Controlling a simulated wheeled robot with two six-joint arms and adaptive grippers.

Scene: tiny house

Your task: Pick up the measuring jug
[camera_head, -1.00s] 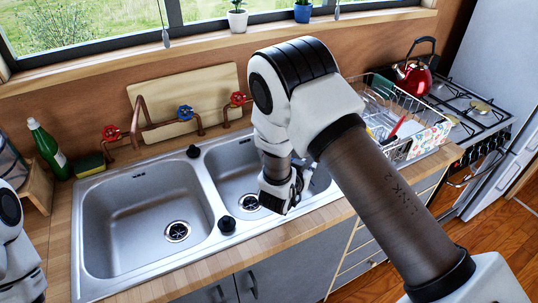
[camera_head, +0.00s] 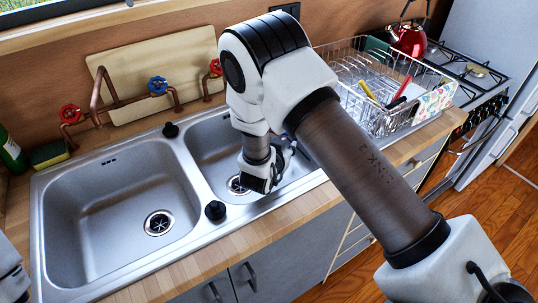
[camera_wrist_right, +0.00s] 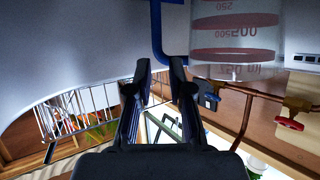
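The measuring jug (camera_wrist_right: 235,35) shows only in the right wrist view, at the top right, cut off by the frame's edge. It is clear, with red bands and measure marks, and a blue handle (camera_wrist_right: 157,30) on its left side. I cannot make it out in the head view. My right gripper (camera_wrist_right: 160,64) is open and empty, its fingertips just below the handle in the picture and apart from it. In the head view my right gripper (camera_head: 272,168) is over the right sink basin, partly hidden by its own arm. My left gripper is out of view.
A double sink (camera_head: 110,225) fills the counter's left part. Copper pipes with red and blue valves (camera_head: 158,86) stand behind it, before a wooden board (camera_head: 190,55). A wire dish rack (camera_head: 350,95) stands right of it. A red kettle (camera_head: 408,40) is on the stove.

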